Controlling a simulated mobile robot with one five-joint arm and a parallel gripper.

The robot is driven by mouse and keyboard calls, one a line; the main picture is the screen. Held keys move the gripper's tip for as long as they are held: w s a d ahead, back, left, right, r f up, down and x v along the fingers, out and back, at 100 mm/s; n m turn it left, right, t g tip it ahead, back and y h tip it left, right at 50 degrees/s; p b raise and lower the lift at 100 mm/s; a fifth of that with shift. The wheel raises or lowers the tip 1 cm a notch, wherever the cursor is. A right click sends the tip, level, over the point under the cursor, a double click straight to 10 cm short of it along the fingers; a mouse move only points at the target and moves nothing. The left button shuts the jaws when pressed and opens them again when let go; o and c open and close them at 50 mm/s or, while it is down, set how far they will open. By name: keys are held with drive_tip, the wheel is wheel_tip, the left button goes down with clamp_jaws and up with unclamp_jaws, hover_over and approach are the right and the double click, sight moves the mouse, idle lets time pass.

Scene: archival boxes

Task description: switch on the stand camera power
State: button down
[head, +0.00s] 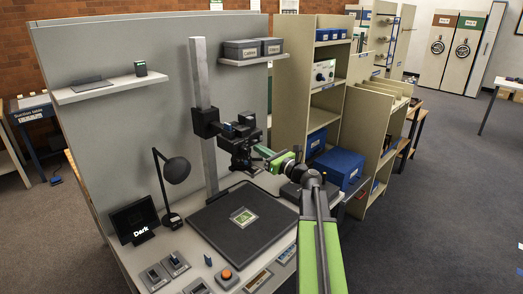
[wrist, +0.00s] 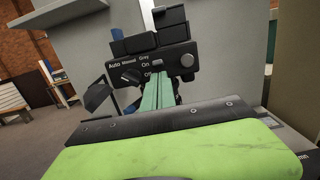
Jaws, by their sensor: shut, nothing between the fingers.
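The stand camera (head: 240,140) is a dark unit on a grey upright column (head: 201,90), above a black base mat (head: 210,225). In the wrist view the stand camera (wrist: 150,50) shows its panel, with Auto, Manual and Grey labels by a dial (wrist: 131,76), a round knob (wrist: 187,60), and On and Off labels. My gripper (head: 262,152) reaches the camera from the right. In the wrist view my gripper (wrist: 158,64) is shut and empty, its green fingertips just right of the On and Off labels. The fingers cover that spot, so I cannot tell the switch's position or whether they touch it.
A small screen (head: 133,218) reads Dark. A black lamp (head: 175,170) stands left of the mat, which holds a small green-edged item (head: 243,216). Control boxes and an orange button (head: 226,274) line the front edge. A blue box (head: 340,167) stands right of my arm.

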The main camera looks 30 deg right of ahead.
drive_tip(key=f+b+v, duration=0.1)
drive_tip(key=v, duration=1)
drive_tip(key=shift+s+d+f+b, duration=0.2)
drive_tip(key=shift+s+f+b, duration=0.05)
drive_tip(key=shift+s+b, duration=0.1)
drive_tip(key=shift+w, duration=0.1)
